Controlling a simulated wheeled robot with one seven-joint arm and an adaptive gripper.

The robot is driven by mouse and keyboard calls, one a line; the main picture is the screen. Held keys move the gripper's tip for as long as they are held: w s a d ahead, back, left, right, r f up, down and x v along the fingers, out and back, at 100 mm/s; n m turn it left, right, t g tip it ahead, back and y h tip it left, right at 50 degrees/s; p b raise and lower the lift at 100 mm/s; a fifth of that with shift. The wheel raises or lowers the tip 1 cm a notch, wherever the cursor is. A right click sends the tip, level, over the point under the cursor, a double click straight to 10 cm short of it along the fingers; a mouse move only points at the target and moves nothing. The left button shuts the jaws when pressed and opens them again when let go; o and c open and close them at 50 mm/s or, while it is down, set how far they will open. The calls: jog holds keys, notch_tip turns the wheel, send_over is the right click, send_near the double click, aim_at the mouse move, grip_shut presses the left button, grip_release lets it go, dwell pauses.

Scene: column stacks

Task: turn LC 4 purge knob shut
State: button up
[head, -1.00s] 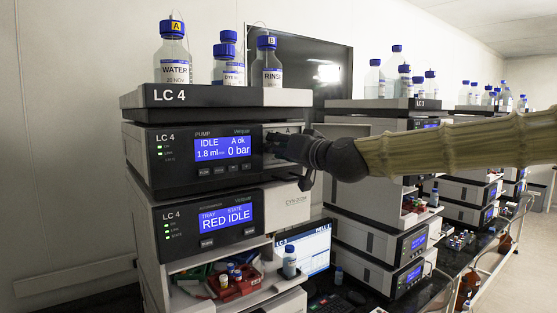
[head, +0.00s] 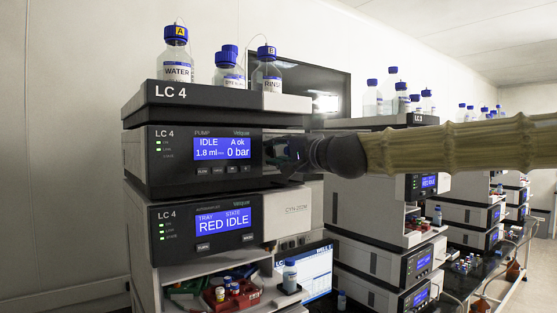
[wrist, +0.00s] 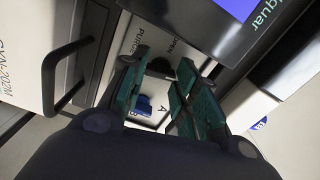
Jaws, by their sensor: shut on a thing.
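The LC 4 pump module (head: 160,176) is at the left in the head view, its screen (head: 222,148) reading IDLE, A ok, 0 bar. My gripper (head: 283,151) is at the right end of its front, hiding the purge knob there. In the wrist view my gripper's teal fingers (wrist: 160,80) reach to a pale panel marked PURGE, OPEN and A. The purge knob (wrist: 162,70) shows only as a small dark part between the fingers, and they are shut on it. Its exact angle is hard to tell.
Solvent bottles (head: 176,66) stand on the LC 4 top tray above the pump. The autosampler (head: 160,243) sits below, with an open shelf of vials under it. A black handle (wrist: 62,75) juts out near my gripper in the wrist view. Other stacks stand behind my arm.

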jog(key=shift+d+r+m+b, duration=0.1)
jog(key=shift+m+b, duration=0.35)
jog(key=shift+m, duration=0.65)
jog(key=o, duration=0.7)
jog(key=shift+w, duration=0.1)
jog(key=shift+o, duration=0.2)
jog(key=shift+d, duration=0.1)
jog(key=shift+s, duration=0.2)
jog(key=v, duration=1.1)
jog(key=shift+s+d, duration=0.25)
jog(key=shift+d, duration=0.05)
